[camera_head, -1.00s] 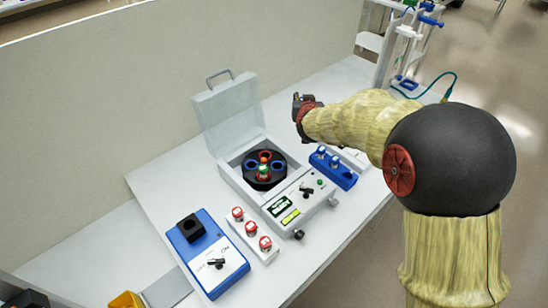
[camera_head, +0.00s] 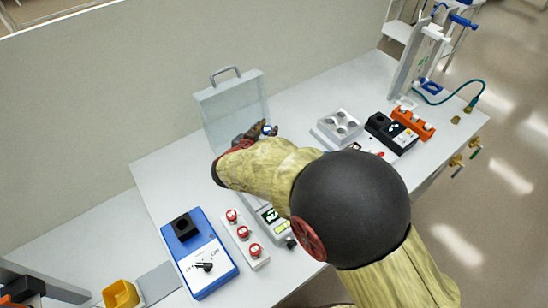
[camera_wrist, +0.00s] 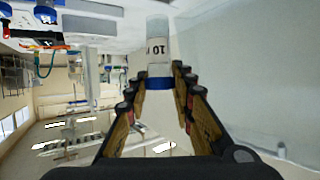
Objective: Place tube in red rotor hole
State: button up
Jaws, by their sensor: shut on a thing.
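A clear tube (camera_wrist: 158,40) with a white label marked "10" and a blue band stands between my gripper's fingers in the wrist view. My gripper (camera_wrist: 160,82) is shut on it near the blue band. In the head view my gripper (camera_head: 262,130) is in front of the raised clear centrifuge lid (camera_head: 233,105), over the centrifuge area. A small blue part of the tube (camera_head: 269,129) shows at the fingertips. My arm hides the rotor and its red hole. Only part of the centrifuge's front panel (camera_head: 269,217) shows below my arm.
A white rack with red-capped tubes (camera_head: 243,238) and a blue mixer (camera_head: 200,258) stand at front left. A white block with wells (camera_head: 339,127), a black device (camera_head: 391,133) and an orange rack (camera_head: 413,123) stand right. A wall (camera_head: 100,90) runs behind.

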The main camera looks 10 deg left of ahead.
notch_tip(320, 180, down, 10)
jog(key=b, duration=0.2)
jog(key=shift+a+b, duration=0.1)
jog(key=shift+b, duration=0.2)
jog(key=shift+s+f, duration=0.1)
jog(key=shift+f, duration=0.1)
jog(key=o, duration=0.8)
jog(key=shift+c, duration=0.2)
jog(key=shift+o, duration=0.5)
jog(key=shift+r, duration=0.15)
jog(key=p+v, duration=0.2)
jog(key=v, duration=1)
jog(key=shift+r, duration=0.1)
